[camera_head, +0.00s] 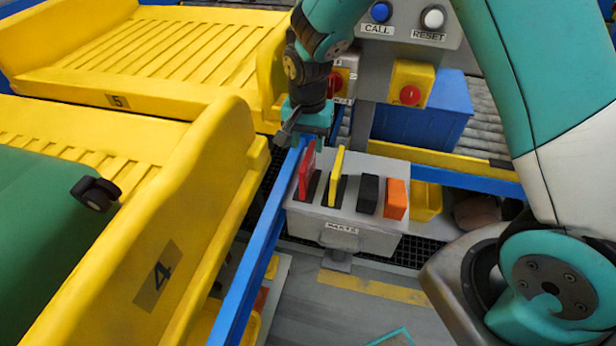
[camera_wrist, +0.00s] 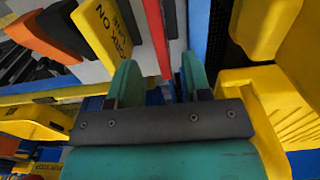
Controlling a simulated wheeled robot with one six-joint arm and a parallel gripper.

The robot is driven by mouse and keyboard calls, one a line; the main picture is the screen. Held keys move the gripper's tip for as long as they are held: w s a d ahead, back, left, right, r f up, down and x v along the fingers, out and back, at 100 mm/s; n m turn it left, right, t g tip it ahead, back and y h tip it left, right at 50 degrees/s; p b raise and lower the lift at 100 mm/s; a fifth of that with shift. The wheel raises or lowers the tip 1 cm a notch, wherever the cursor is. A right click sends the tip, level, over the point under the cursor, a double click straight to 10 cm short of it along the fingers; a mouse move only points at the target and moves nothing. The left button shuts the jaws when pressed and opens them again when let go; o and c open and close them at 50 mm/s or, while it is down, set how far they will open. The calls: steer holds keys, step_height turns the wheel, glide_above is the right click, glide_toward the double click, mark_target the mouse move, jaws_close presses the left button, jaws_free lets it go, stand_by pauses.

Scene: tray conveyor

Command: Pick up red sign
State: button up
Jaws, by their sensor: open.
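The red sign (camera_head: 306,174) stands upright in the leftmost slot of a grey box labelled MARKS (camera_head: 340,212). My gripper (camera_head: 309,142) is just above and behind its top edge, with the jaws open. In the wrist view my gripper (camera_wrist: 161,78) has its two teal fingers apart, and the red sign (camera_wrist: 156,28) reaches edge-on into the gap between them. I cannot tell whether either finger touches it. The sign's lower part is hidden in the slot.
A yellow sign (camera_head: 336,177) stands close to the right of the red one, then a black block (camera_head: 368,193) and an orange block (camera_head: 396,200). A blue rail (camera_head: 262,240) runs along the box's left side. A control post with red buttons (camera_head: 410,95) stands behind.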

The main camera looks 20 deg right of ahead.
mark_target(308, 165)
step_height(308, 165, down, 8)
steer(key=shift+r+p, duration=0.1)
steer(key=shift+p, duration=0.6)
steer(key=shift+c, duration=0.3)
jaws_close()
